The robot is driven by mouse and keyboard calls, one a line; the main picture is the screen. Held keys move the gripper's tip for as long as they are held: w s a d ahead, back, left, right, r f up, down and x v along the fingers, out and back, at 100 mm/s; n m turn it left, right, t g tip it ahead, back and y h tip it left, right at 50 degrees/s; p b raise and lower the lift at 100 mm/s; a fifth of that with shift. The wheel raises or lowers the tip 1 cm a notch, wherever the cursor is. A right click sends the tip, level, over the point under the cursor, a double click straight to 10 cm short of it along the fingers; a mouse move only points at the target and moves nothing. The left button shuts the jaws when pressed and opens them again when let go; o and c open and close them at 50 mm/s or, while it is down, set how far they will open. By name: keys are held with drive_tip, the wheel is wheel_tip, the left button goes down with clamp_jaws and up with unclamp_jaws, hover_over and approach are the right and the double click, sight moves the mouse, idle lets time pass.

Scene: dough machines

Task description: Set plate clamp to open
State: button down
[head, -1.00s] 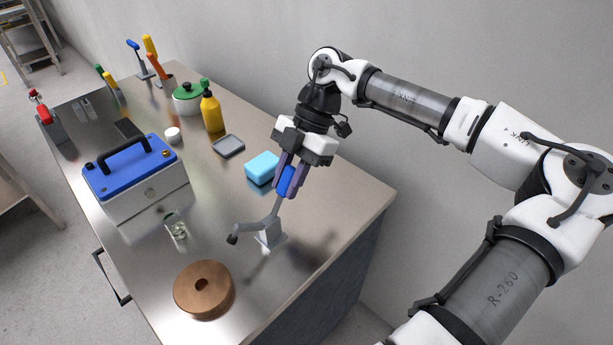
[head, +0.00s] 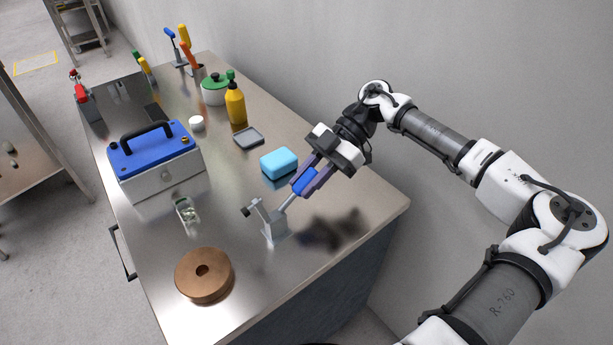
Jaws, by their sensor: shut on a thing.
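The plate clamp (head: 273,226) is a grey toggle clamp standing near the front right of the steel worktop. Its blue-gripped lever (head: 304,182) leans up and to the right. Its short arm, with a dark tip (head: 246,212), points left and is raised above the worktop. My gripper (head: 306,181) reaches in from the upper right and is shut on the blue lever grip, with a finger on either side. The fingers partly hide the grip.
A light blue block (head: 279,163) lies close behind the gripper. A blue-lidded box (head: 157,161) and a small glass (head: 187,212) stand further left. The worktop's right edge is clear.

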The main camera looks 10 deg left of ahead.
drive_tip(key=shift+f, duration=0.15)
idle(0.4)
drive_tip(key=c, duration=1.2)
unclamp_jaws()
drive_tip(key=shift+d, duration=0.1)
drive_tip(key=b+v, duration=0.1)
drive_tip(key=v, duration=0.6)
drive_tip(key=shift+w+d+b, duration=0.2)
drive_tip(key=shift+w+b, duration=0.05)
drive_tip(key=shift+b, duration=0.15)
